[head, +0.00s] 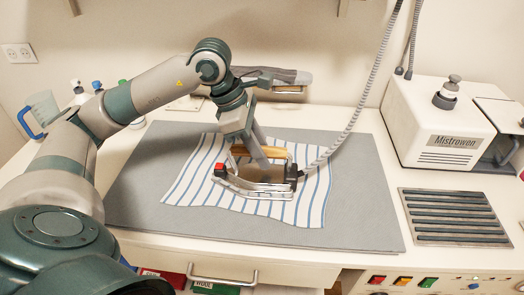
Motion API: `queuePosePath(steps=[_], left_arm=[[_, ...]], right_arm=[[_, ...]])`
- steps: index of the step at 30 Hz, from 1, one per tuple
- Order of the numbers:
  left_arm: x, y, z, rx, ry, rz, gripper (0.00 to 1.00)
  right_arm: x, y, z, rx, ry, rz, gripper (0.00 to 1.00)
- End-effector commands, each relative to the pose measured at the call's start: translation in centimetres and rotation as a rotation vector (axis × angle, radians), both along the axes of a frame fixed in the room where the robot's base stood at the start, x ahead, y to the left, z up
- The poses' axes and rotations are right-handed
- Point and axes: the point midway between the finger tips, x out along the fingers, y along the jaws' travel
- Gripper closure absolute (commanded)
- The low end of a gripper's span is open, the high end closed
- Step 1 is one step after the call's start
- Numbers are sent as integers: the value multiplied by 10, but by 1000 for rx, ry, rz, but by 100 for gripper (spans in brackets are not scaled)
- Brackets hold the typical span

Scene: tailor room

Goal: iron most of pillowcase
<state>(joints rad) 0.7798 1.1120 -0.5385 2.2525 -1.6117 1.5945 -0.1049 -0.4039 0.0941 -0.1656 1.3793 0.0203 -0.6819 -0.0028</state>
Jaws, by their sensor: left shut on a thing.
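A white pillowcase with blue stripes (313,199) lies spread on a grey ironing mat (358,226), with slightly wavy edges. An iron (257,187) with a wooden handle, a red part at its left end and a black part at its right end is over the middle of the pillowcase. My left gripper (258,158) is above the iron and shut on its handle; the arm and fingers hide part of the handle. Whether the soleplate touches the cloth is hard to tell. My right gripper is out of view.
A grey hose (365,95) runs from the iron up past the shelf. A Mistrowon steam unit (438,125) and a slatted metal rest (455,215) stand at the right. A sleeve board (285,76) is behind the mat. A jug (42,110) and bottles stand at the left.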

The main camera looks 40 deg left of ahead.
Motion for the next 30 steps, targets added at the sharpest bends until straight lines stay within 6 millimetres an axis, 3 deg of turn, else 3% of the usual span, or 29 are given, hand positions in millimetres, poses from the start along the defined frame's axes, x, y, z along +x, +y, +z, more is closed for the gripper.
queuePosePath(steps=[30], left_arm=[[-27,-15,1,0,-3,-1,100]], right_arm=[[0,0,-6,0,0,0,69]])
